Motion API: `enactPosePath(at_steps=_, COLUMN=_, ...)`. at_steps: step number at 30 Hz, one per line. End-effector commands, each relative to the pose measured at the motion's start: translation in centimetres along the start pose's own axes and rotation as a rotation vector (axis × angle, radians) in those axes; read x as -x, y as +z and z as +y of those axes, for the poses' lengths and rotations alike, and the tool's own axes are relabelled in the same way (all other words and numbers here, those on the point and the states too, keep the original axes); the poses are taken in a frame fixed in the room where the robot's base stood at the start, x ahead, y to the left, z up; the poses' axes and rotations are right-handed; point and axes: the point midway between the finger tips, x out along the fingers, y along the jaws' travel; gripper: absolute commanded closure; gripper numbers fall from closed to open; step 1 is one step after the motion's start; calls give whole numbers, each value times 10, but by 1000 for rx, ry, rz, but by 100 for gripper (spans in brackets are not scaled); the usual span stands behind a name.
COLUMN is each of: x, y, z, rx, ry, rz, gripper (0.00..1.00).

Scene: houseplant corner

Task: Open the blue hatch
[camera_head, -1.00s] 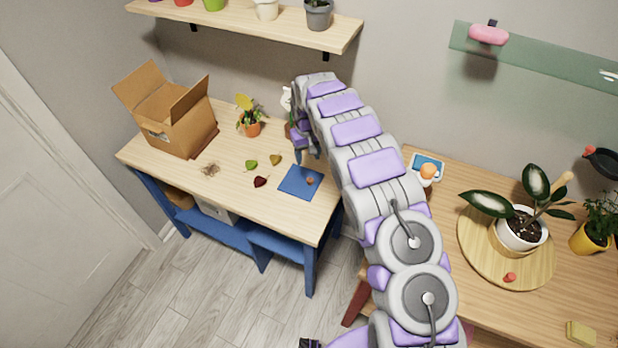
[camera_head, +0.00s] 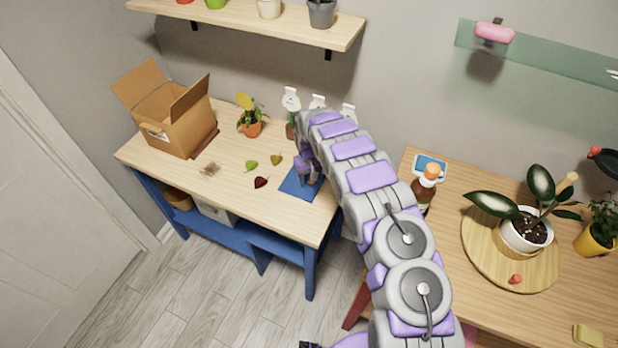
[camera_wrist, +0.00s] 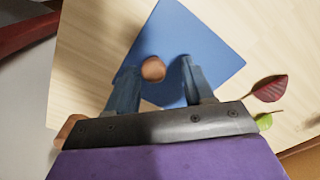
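The blue hatch (camera_head: 293,186) is a flat blue square panel on the top of the left table, near its front right corner. It lies flat in the tabletop, and it also shows in the wrist view (camera_wrist: 195,38). A small round brown knob (camera_wrist: 153,69) is on it. My gripper (camera_head: 307,178) is over the hatch. In the wrist view my gripper (camera_wrist: 159,68) is open, with the knob between its two fingers, nearer the left one. I cannot tell how high the fingertips are above the panel. In the head view my gripper hides the knob.
Red (camera_head: 261,182), green (camera_head: 251,165) and yellowish (camera_head: 277,159) leaves lie left of the hatch. An open cardboard box (camera_head: 178,120) and a potted plant (camera_head: 252,127) stand farther back. A bottle (camera_head: 424,190) stands on the right table.

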Motion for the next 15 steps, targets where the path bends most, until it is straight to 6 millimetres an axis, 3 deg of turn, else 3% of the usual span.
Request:
enactPosePath(at_steps=2, x=1, y=1, z=2, rx=-2, ry=-1, rz=1, gripper=56)
enactPosePath(at_steps=15, x=-1, y=-1, z=-1, rx=-1, ry=3, rz=-2, gripper=98)
